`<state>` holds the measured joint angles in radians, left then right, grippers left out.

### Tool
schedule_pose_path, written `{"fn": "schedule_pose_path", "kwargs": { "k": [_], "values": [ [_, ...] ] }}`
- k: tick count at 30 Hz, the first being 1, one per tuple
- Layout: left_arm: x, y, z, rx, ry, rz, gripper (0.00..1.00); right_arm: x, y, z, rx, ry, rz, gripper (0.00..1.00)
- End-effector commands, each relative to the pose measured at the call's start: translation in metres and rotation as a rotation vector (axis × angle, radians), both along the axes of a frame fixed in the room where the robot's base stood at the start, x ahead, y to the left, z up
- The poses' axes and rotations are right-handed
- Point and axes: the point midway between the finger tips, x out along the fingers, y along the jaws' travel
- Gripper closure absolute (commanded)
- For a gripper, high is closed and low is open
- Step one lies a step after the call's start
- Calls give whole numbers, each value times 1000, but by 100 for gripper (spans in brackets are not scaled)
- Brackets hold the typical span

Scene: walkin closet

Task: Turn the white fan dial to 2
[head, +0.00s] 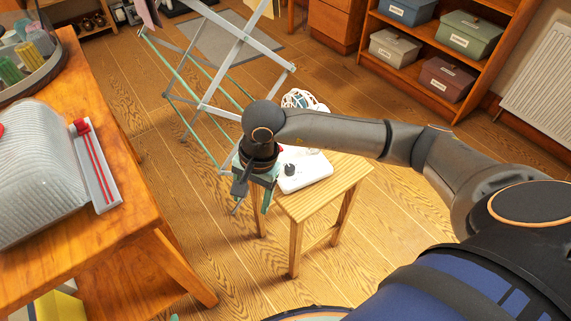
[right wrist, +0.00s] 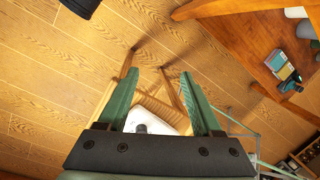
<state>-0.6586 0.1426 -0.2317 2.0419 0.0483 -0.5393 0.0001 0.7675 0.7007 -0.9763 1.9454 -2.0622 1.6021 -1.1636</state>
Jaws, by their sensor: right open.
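The white fan stands on a small wooden stool. Its white base (head: 305,172) lies on the stool top, and its caged head (head: 300,99) shows behind my right forearm, which hides the middle. A dark round dial (head: 289,169) sits on the base; its setting is too small to read. My right gripper (head: 251,203) points down beside the base's left side, apart from the dial. In the right wrist view, the green fingers of my right gripper (right wrist: 159,74) are spread and empty. The base (right wrist: 160,118) and dark dial (right wrist: 141,128) show between them, partly hidden by the gripper body.
The wooden stool (head: 328,185) has bare top at its right. A metal drying rack (head: 222,75) stands behind the stool. A wooden table (head: 130,190) with a red-and-white tray (head: 97,165) is at left. Shelves with boxes (head: 395,47) are at the back right.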

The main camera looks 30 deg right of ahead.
Motion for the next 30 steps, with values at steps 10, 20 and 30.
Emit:
{"fn": "schedule_pose_path", "kwargs": {
  "k": [10,20,30],
  "values": [
    [5,-5,-11,-5,-12,-13,50,53,-113,26,-496,-197,59,33],
    [3,-2,-21,0,-9,-11,50,66,-129,-27,-496,-194,56,33],
    [-1,3,-31,10,-8,-6,50,80,-145,-77,-494,-198,57,33]
  ]
}}
